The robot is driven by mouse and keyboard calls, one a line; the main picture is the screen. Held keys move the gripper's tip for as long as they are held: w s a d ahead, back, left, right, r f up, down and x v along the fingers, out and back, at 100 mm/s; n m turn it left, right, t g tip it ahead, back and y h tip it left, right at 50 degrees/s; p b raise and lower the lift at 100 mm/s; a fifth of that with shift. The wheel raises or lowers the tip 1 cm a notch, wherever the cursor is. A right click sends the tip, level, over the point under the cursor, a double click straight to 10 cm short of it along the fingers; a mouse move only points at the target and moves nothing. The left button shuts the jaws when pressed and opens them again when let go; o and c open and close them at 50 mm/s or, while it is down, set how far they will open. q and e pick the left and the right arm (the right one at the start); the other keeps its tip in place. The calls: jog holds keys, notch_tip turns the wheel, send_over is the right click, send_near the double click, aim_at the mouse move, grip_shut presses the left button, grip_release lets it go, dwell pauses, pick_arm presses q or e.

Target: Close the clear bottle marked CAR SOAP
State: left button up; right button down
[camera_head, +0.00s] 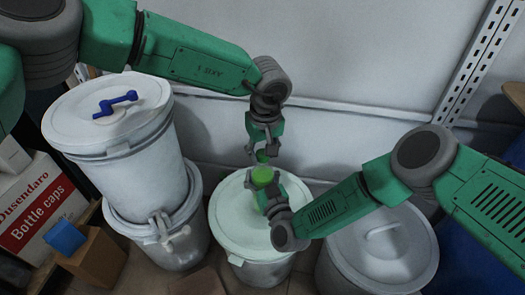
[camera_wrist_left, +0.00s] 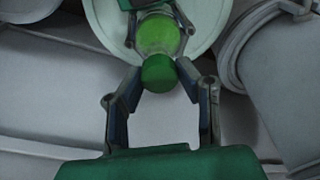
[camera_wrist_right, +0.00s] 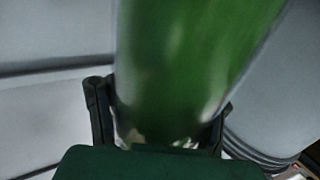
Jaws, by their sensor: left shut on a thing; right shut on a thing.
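The clear bottle with bright green contents (camera_head: 262,177) is in my right gripper (camera_head: 270,197), above the lid of the middle drum. It fills the middle of the right wrist view (camera_wrist_right: 185,70), between the fingers (camera_wrist_right: 160,125). No CAR SOAP marking is readable. A darker green cap (camera_head: 262,156) is in my left gripper (camera_head: 263,148), directly above the bottle. In the left wrist view the cap (camera_wrist_left: 158,74) sits between the left fingertips (camera_wrist_left: 158,85), overlapping the bottle (camera_wrist_left: 160,36). I cannot tell whether cap and bottle touch; the bottle's mouth is hidden.
A pale drum (camera_head: 250,225) stands below the bottle. Two stacked drums (camera_head: 125,165) stand left, a grey lidded drum (camera_head: 375,255) right. A bottle caps box (camera_head: 40,205) and a small brown box (camera_head: 95,258) are at lower left. The wall is close behind.

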pick_arm(q)
jog(key=shift+f, duration=0.6)
jog(key=m, duration=0.5)
jog(key=shift+m+h, duration=0.3)
jog(key=shift+m, duration=0.1)
jog(key=m, duration=0.4)
jog(key=shift+w+h, duration=0.1)
jog(key=shift+h, duration=0.2)
jog(key=m, duration=0.4)
jog(key=shift+d+f+g, duration=0.1)
jog(key=shift+g, duration=0.2)
jog(key=shift+m, duration=1)
jog(key=shift+a, duration=0.2)
